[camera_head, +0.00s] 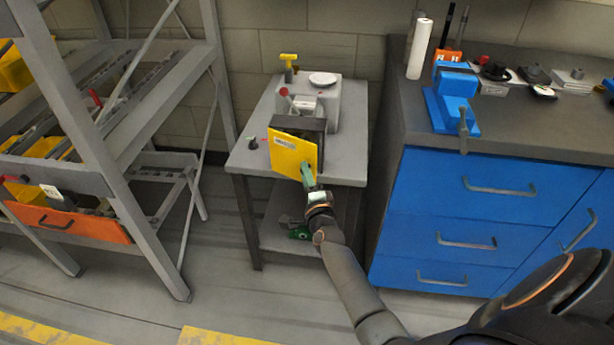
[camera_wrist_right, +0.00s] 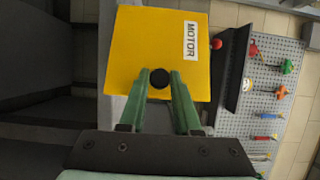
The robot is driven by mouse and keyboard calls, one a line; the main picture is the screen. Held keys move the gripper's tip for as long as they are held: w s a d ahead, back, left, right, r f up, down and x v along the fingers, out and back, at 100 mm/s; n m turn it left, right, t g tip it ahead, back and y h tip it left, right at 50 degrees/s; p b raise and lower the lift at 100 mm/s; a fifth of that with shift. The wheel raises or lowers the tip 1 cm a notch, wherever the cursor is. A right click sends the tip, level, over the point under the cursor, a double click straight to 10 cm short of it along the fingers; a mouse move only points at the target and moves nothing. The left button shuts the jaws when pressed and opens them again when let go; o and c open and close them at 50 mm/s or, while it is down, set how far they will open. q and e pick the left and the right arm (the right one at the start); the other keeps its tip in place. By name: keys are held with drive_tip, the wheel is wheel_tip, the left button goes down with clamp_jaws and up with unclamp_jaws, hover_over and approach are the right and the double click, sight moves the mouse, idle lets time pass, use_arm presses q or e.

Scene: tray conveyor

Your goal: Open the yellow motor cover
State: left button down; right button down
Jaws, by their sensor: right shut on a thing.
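The yellow motor cover (camera_head: 289,150) is a square panel on the front of a grey machine on a small table. It hangs at an angle to the dark housing (camera_head: 313,133) behind it. In the right wrist view the cover (camera_wrist_right: 140,45) carries a white "MOTOR" label and a round black knob (camera_wrist_right: 159,78). My right gripper (camera_head: 306,174) reaches the cover's lower right part. Its green fingers (camera_wrist_right: 159,85) are shut on the black knob, one on each side. My left gripper is not in view.
The small grey table (camera_head: 345,165) holds the machine, with a yellow T-handle (camera_head: 289,62) and a red-tipped lever (camera_head: 284,92). A blue drawer cabinet (camera_head: 480,200) stands at right, a grey rack (camera_head: 150,95) at left. A pegboard (camera_wrist_right: 265,85) shows in the wrist view.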

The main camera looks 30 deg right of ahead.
drive_tip(key=shift+a, duration=0.15)
drive_tip(key=c, duration=0.6)
unclamp_jaws()
drive_tip(key=p+v, duration=0.3)
drive_tip(key=v, duration=0.4)
drive_tip(key=shift+s, duration=0.25)
